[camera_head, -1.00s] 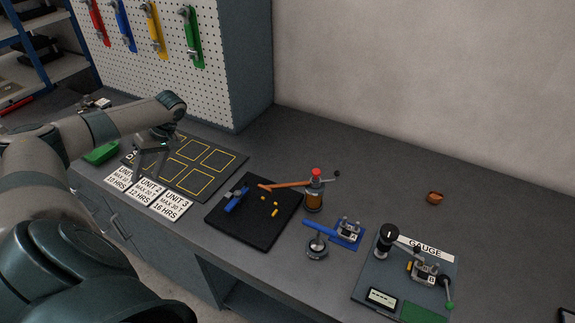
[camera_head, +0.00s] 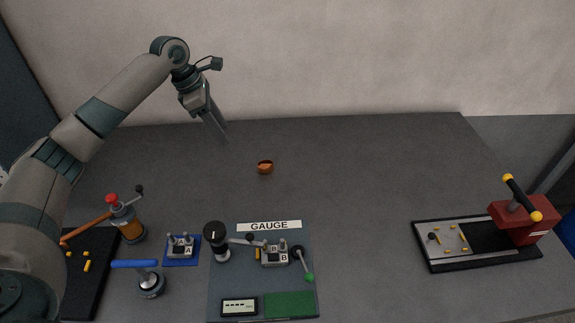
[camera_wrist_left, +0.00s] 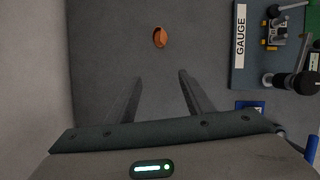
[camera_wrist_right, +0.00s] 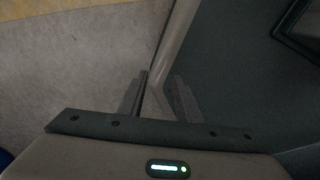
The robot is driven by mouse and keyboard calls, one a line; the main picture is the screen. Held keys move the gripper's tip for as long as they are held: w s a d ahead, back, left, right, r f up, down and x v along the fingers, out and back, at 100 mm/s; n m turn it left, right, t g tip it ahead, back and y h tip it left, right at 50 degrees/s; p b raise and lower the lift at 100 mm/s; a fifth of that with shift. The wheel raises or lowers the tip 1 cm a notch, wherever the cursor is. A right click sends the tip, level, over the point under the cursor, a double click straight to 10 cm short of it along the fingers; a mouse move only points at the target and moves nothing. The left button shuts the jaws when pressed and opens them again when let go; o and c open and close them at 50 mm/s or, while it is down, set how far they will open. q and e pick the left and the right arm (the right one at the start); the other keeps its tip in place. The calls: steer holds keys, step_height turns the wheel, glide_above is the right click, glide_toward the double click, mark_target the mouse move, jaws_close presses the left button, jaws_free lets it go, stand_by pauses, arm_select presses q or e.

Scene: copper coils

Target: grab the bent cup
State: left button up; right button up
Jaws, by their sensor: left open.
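The bent cup is a small copper-coloured cup (camera_head: 265,167) standing alone on the grey bench, with an uneven rim. In the left wrist view the cup (camera_wrist_left: 160,37) lies ahead of the fingertips, roughly midway between their lines, and nothing touches it. My left gripper (camera_head: 222,136) is open and empty, up and to the left of the cup in the head view, pointing down; its fingers also show in the left wrist view (camera_wrist_left: 160,76). My right gripper (camera_wrist_right: 161,76) shows only in its own wrist view, its fingers apart with nothing between them.
A gauge board (camera_head: 235,285) with fixtures stands in front of the cup. A red lever press (camera_head: 525,220) stands at right. The bench around the cup is clear; a wall is behind.

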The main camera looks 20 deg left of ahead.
arm_select(q)
steer(key=w+d+r, duration=0.1)
steer(key=w+d, duration=0.2)
steer(key=p, duration=0.3)
glide_toward(263, 162)
steer(key=shift+d+f, duration=0.65)
steer(key=shift+f, duration=0.2)
steer(key=shift+d+f, duration=0.2)
steer(key=shift+f, duration=0.45)
steer(key=shift+d+f+p, duration=0.25)
steer(key=shift+f+p, duration=0.25)
steer(key=shift+f, duration=0.15)
steer(key=shift+p+x, duration=0.4)
steer(key=shift+x, duration=0.75)
steer(key=shift+d+f, duration=0.25)
steer(key=shift+f, duration=0.45)
